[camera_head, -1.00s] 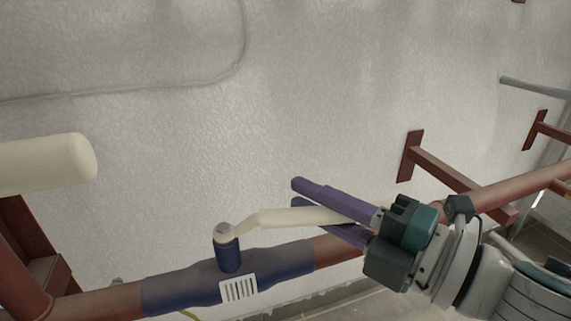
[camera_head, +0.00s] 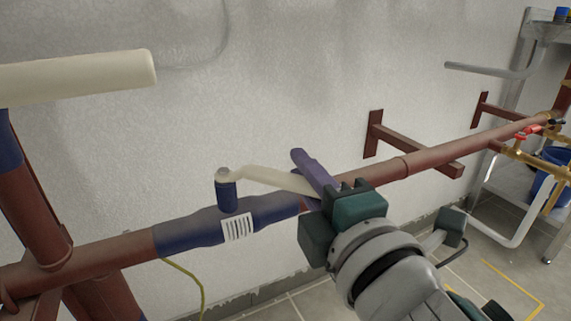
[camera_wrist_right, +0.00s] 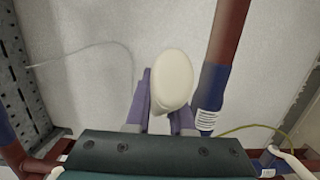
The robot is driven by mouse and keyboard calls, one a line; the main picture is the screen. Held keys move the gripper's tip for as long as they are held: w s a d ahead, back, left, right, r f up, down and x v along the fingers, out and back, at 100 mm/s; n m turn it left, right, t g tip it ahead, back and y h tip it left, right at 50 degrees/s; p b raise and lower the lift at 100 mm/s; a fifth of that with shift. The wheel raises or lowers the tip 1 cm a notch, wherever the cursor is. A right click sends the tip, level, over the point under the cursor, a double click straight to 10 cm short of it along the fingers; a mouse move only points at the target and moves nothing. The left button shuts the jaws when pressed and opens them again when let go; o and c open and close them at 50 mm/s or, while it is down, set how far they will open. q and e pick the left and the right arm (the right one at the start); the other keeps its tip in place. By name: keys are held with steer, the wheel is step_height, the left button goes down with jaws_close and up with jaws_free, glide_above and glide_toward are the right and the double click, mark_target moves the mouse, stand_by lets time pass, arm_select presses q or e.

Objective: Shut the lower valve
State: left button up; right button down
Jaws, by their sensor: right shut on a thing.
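The lower valve has a dark blue body (camera_head: 190,235) with a white slotted plate, set in a red-brown pipe. A short blue stem (camera_head: 227,195) rises from it and carries a cream lever (camera_head: 265,178). The lever runs right and slightly down, close above the pipe. My right gripper (camera_head: 312,178), with purple fingers, is shut on the lever's far end, which is partly hidden by the gripper. In the right wrist view, the lever's rounded cream end (camera_wrist_right: 172,80) sits between the purple fingers (camera_wrist_right: 160,115). My left gripper is not in view.
A larger cream handle (camera_head: 80,78) is at upper left above red and blue pipes. A wall bracket (camera_head: 415,148) holds the pipe at right. A yellow-green cable (camera_head: 190,274) hangs below the valve. A blue bucket (camera_head: 548,177) and metal frame stand far right.

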steer(key=shift+s+a+r, duration=0.1)
steer(key=shift+a+r, duration=0.05)
stand_by(0.3)
steer(key=c, duration=0.8)
jaws_free()
steer(key=shift+s, duration=0.1)
steer(key=shift+s, duration=0.45)
steer(key=p+v, duration=0.2)
steer(key=v, duration=0.7)
